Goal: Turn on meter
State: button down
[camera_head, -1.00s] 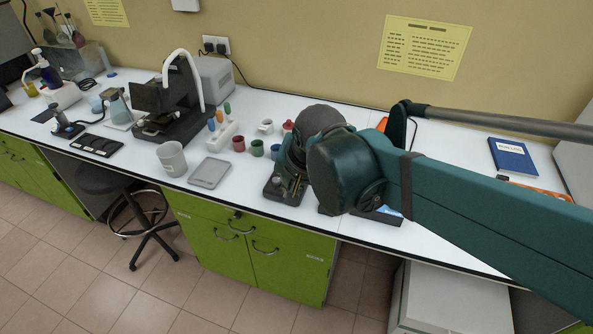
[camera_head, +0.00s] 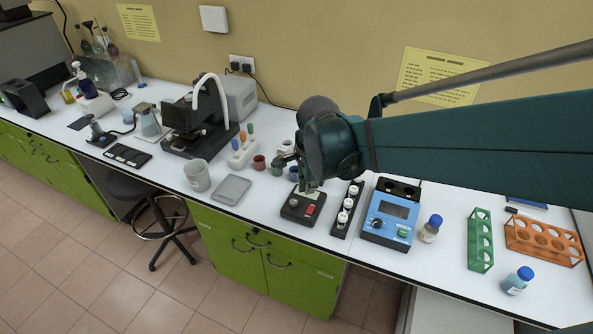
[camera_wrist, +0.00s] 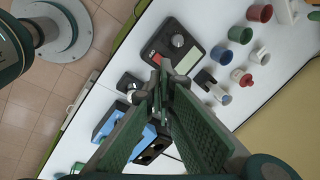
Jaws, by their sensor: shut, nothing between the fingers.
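A small black box (camera_head: 303,207) with a knob, a red switch and a pale display stands near the bench's front edge. The wrist view shows its knob, red switch and display (camera_wrist: 177,50) clearly. I cannot tell for sure which one is the meter. My gripper (camera_wrist: 161,84) is shut and empty, its tips appearing just beside the red switch. Whether they touch it is unclear.
A black strip holding white-capped vials (camera_head: 347,209) stands between the two devices. Coloured cups (camera_head: 259,162) and a grey tray (camera_head: 231,189) lie left. Blue-capped bottles (camera_head: 430,229), a green rack (camera_head: 480,240) and an orange rack (camera_head: 543,240) stand right.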

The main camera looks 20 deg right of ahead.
aim_at(312, 205)
jog(key=shift+w+d+r+m+g+p, duration=0.1)
jog(key=shift+w+d+m+g+p, duration=0.35)
jog(key=shift+m+p, duration=0.75)
jog(key=shift+w+d+r+m+g+p, duration=0.15)
jog(key=shift+w+d+m+p, duration=0.15)
jog(key=shift+w+m+p, duration=0.85)
jog(key=shift+w+d+r+m+g+p, duration=0.1)
jog(key=shift+w+d+m+g+p, duration=0.2)
jog(key=shift+m+p, duration=0.9)
jog(key=shift+s+m+b, duration=0.1)
jog(key=shift+m+b, duration=0.25)
jog(key=shift+b, duration=0.05)
jog(key=shift+d+f, duration=0.1)
jog(key=shift+f, duration=0.1)
jog(key=shift+w+d+f+b, duration=0.1)
jog(key=shift+w+d+f, duration=0.15)
jog(key=shift+f, duration=2)
jog(key=shift+w+d+f+b, duration=0.15)
jog(key=shift+w+d+f, duration=0.05)
jog(key=shift+f, duration=2.05)
jog(key=shift+w+d+f+b, duration=0.1)
jog(key=shift+w+d+f, duration=0.15)
jog(key=shift+f, duration=2)
